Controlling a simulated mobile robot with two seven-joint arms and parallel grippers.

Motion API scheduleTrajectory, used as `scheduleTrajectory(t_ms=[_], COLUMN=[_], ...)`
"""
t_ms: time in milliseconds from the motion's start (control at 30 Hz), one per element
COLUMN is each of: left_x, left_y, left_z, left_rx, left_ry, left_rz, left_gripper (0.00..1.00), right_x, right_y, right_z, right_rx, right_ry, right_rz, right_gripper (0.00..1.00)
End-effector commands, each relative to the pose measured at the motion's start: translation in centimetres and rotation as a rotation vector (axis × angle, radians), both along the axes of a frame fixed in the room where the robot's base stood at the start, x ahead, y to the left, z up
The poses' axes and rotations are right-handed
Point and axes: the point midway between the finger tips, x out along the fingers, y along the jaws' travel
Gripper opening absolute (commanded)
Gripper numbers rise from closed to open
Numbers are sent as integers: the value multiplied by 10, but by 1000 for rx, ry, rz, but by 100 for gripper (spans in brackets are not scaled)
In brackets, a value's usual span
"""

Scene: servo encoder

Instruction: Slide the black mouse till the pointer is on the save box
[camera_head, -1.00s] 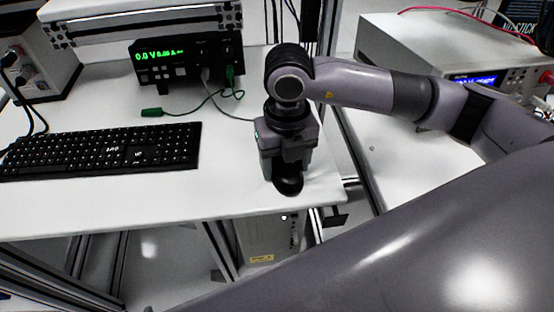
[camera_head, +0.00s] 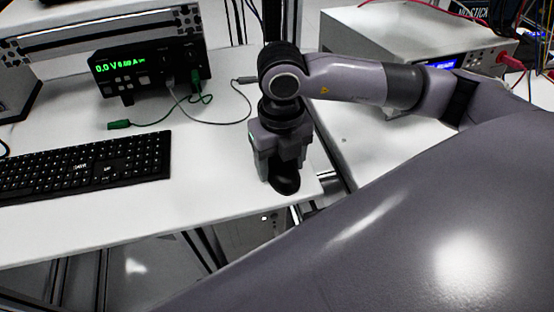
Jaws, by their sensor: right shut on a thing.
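The black mouse (camera_head: 286,184) lies on the white table near its front right corner. My right gripper (camera_head: 283,170) points down over it and is shut on it; the fingers hide most of the mouse, and its rounded front end shows below them. No screen, pointer or save box shows in this view. My left gripper is not in view.
A black keyboard (camera_head: 85,165) lies on the white table (camera_head: 180,212) to the left. A power supply with green digits (camera_head: 150,68) stands behind, with green leads on the table. Bare table lies between keyboard and mouse. A grey instrument (camera_head: 400,45) stands at right.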

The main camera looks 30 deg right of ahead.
Motion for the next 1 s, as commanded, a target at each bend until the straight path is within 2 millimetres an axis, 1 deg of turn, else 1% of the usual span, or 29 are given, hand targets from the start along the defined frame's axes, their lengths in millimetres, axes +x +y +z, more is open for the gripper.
scheduleTrajectory(t_ms=[167,200,267,300,533,633,767,900,1000], left_x=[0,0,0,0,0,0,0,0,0], left_y=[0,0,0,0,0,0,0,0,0], left_z=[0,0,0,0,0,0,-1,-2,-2], left_rx=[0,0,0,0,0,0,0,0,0], left_ry=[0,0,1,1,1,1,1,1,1], left_rz=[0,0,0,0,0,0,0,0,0], left_gripper=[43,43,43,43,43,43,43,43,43], right_x=[0,0,0,0,0,1,1,1,1], right_y=[0,0,0,0,0,0,0,0,0], right_z=[0,0,0,0,0,5,22,46,60], right_rx=[0,0,0,0,0,0,0,1,0], right_ry=[0,0,0,0,0,-2,-5,-4,-4], right_rz=[0,0,0,0,0,0,0,1,0], right_gripper=[32,70,90,93,93,93,93,93,93])
